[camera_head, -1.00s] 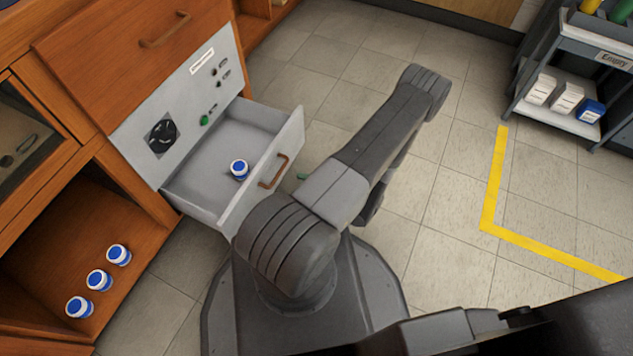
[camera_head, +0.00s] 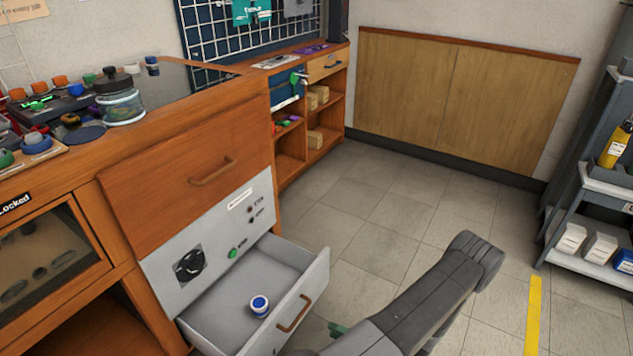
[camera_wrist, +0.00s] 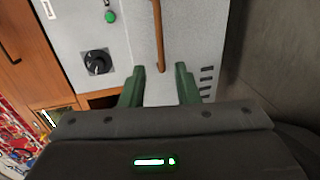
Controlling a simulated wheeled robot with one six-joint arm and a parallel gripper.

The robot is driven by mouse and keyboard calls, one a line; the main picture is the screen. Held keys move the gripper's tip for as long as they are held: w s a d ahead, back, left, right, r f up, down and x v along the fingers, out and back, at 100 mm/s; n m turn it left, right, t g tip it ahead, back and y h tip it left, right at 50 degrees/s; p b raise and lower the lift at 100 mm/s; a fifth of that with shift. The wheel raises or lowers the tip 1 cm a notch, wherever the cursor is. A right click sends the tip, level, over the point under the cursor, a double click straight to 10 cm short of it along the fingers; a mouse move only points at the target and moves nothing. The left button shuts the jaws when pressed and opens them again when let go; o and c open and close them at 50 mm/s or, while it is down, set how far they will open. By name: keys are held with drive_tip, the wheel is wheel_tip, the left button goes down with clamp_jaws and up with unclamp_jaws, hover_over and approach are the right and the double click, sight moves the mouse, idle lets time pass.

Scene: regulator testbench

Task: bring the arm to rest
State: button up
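My arm (camera_head: 415,300) reaches out over the floor to the right of the open drawer in the head view. My gripper (camera_wrist: 160,85) shows in the wrist view with its two green fingers apart and nothing between the tips. The brown drawer handle (camera_wrist: 158,35) shows beyond the fingers there, and I cannot tell how far off it is. In the head view only a bit of a green finger (camera_head: 338,328) shows beside the arm, in front of the drawer. The grey drawer (camera_head: 225,315) stands open with one white and blue jar (camera_head: 260,305) in it.
The wooden bench (camera_head: 200,120) carries a glass jar (camera_head: 122,105) and several small parts. A grey shelf cart (camera_head: 590,180) stands at the right, beyond a yellow floor line (camera_head: 533,310). The tiled floor (camera_head: 370,205) between bench and cart is clear.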

sight(301, 316)
drive_tip(key=shift+a, duration=0.1)
drive_tip(key=shift+b+x, duration=1.6)
drive_tip(key=shift+x, duration=5.05)
drive_tip(key=shift+f, duration=0.1)
